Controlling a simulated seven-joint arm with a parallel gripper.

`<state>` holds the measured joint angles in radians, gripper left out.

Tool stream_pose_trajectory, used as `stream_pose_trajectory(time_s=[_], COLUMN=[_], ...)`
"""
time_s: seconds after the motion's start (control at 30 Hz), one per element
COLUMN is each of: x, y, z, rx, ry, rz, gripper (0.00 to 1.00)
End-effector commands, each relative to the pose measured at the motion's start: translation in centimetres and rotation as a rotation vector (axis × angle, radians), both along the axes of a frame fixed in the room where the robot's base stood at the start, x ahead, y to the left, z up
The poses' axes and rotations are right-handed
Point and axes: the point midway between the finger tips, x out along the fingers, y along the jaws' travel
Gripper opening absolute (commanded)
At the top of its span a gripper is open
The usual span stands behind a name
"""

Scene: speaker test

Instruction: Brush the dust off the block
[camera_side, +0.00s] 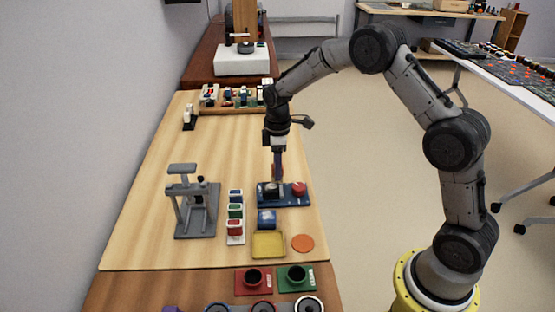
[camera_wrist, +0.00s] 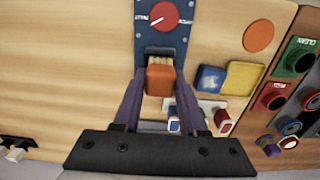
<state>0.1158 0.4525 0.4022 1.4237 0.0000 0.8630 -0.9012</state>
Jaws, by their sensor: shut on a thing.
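My gripper (camera_wrist: 160,90) points down over the blue dial panel, its two fingers shut on an orange-red piece (camera_wrist: 160,80), which looks like the brush handle. A pale tan part shows just beyond it, perhaps bristles. In the side view, my gripper (camera_side: 277,176) is low over the left part of the panel; whether the held piece touches it I cannot tell. A blue block (camera_side: 266,219) sits between the panel and the yellow tray. It also shows in the wrist view (camera_wrist: 210,78), with a paler patch on top.
The blue panel (camera_wrist: 178,42) carries a red knob (camera_wrist: 164,16). A yellow tray (camera_side: 268,244) and an orange disc (camera_side: 302,243) lie nearer the front edge. A grey stand (camera_side: 194,205) and a rack of coloured pieces (camera_side: 236,218) stand left. The table's middle-left is clear.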

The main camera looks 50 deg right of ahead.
Motion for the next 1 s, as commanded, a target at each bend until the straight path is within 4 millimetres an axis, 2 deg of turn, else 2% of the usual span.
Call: stream_pose_trajectory(time_s=[0.27, 0.7, 1.0], x=[0.0, 3.0, 0.8], y=[0.0, 3.0, 0.8], z=[-3.1, -3.0, -3.0], rx=[0.001, 0.000, 0.000], ry=[0.004, 0.000, 0.003], rz=[0.000, 0.002, -0.002], gripper=[0.00, 0.00, 0.00])
